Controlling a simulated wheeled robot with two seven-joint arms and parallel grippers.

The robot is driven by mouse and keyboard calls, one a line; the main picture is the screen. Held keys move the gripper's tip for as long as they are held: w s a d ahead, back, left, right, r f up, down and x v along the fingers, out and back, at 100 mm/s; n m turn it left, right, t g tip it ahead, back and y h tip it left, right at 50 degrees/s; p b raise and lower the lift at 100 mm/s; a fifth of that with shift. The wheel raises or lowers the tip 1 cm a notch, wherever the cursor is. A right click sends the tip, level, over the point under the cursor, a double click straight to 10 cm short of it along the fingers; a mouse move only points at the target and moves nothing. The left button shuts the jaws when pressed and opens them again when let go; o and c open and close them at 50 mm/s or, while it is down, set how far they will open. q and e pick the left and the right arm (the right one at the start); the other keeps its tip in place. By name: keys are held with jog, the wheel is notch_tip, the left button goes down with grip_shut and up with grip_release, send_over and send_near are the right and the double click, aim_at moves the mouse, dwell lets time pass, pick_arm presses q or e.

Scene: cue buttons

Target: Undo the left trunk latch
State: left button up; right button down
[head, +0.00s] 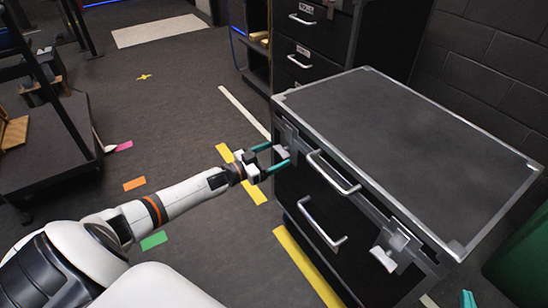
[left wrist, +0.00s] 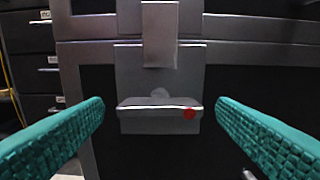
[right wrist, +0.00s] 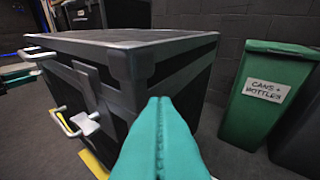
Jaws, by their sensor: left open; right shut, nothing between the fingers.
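The black trunk (head: 400,130) with metal edges stands at the right of the head view. Its left latch (head: 282,151) is on the front face near the left corner; in the left wrist view the latch plate (left wrist: 160,90) has a lip sticking out, with a red dot on it. My left gripper (head: 276,158) is open, its teal fingers on either side of the latch and seemingly apart from it. My right gripper (right wrist: 157,102) is shut and empty near the trunk's right front corner; only its tip shows in the head view (head: 468,299).
The right latch (head: 385,258) sticks out from the trunk's front, with two metal handles (head: 333,172) between the latches. A drawer cabinet (head: 305,45) stands behind. A green bin (right wrist: 262,95) is right of the trunk.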

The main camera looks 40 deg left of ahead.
pick_arm(q)
jog(key=shift+w+d, duration=0.15)
jog(key=shift+w, duration=0.1)
pick_arm(e)
jog(key=shift+w+a+r+t, duration=0.1)
jog(key=shift+r+t, duration=0.2)
pick_arm(q)
jog(key=c, duration=1)
